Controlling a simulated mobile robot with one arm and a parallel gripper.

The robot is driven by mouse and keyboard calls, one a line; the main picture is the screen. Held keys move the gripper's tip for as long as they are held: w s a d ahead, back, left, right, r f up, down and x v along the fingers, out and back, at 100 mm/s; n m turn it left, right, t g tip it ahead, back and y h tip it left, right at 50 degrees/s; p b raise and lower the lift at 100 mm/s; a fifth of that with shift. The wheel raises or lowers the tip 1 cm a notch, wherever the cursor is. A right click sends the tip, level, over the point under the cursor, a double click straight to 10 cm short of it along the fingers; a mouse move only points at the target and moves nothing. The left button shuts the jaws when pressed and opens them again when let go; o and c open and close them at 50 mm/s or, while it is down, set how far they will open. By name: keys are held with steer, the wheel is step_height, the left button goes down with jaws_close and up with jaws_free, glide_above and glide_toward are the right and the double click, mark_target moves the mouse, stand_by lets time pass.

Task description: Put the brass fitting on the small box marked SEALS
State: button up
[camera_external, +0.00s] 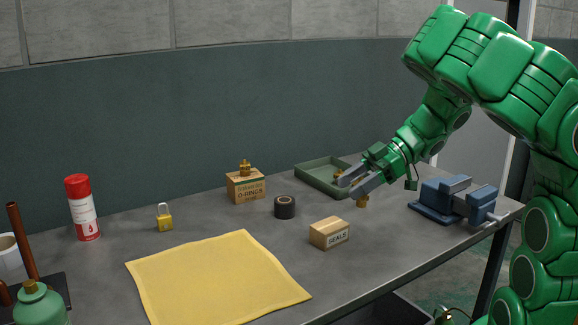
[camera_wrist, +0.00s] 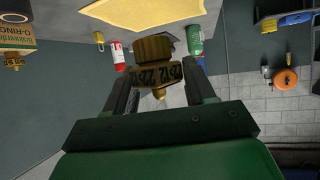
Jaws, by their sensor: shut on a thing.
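My gripper (camera_external: 358,184) is over the right part of the bench. It is shut on a brass fitting (camera_external: 362,201), which shows just below the fingers. In the wrist view the brass fitting (camera_wrist: 153,48) sits between the two fingers of my gripper (camera_wrist: 157,78), with dark markings on its middle band. The small tan box marked SEALS (camera_external: 329,233) rests on the bench, in front and to the left of the gripper, with its top bare. A second brass fitting (camera_external: 245,168) stands on the O-RINGS box (camera_external: 245,187), further left.
A black tape roll (camera_external: 285,207) stands between the two boxes. A green tray (camera_external: 322,178) lies behind the gripper and a blue vise (camera_external: 454,200) to its right. A yellow cloth (camera_external: 217,278), padlock (camera_external: 164,217) and red-and-white can (camera_external: 82,208) are left.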

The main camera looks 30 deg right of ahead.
steer(key=w, duration=0.1)
glide_above(324, 226)
steer(key=shift+f, duration=5.4)
steer(key=shift+f, duration=0.1)
steer(key=o, duration=1.1)
